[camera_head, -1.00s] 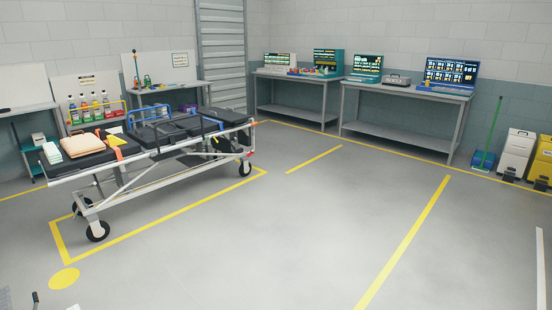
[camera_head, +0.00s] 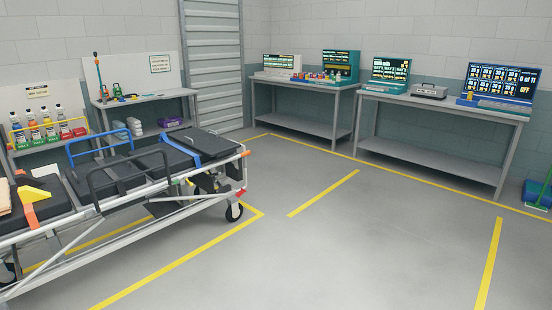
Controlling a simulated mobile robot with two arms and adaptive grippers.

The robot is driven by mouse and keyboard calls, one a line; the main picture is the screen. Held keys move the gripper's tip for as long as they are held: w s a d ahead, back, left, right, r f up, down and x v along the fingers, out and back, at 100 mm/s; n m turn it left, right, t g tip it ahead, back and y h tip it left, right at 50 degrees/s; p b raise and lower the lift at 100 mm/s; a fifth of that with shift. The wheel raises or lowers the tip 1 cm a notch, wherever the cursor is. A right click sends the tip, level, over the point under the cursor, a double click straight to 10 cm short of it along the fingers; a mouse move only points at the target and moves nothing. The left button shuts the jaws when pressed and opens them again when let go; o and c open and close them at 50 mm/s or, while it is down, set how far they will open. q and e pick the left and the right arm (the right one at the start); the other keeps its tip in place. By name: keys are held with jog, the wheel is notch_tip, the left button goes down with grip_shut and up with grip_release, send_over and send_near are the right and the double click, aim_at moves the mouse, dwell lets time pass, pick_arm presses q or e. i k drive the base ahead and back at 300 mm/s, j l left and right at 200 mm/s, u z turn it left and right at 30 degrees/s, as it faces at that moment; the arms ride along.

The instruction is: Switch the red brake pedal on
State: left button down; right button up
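A wheeled stretcher (camera_head: 150,190) with black pads and side rails stands at the left, its left end cut off by the picture edge. A small red part (camera_head: 240,192) shows just above the caster wheel (camera_head: 234,212) at its right end. It looks like the red brake pedal, but it is too small to tell whether it is on or off. Neither of my grippers is in view.
Yellow lines (camera_head: 262,212) mark the floor around the stretcher. The grey floor to its right is clear. Two workbenches (camera_head: 445,104) with screens stand along the back wall. A shelf table (camera_head: 150,97) stands behind the stretcher. A blue dustpan (camera_head: 537,194) is at the far right.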

aim_at(240, 194)
jog(key=i, duration=5.05)
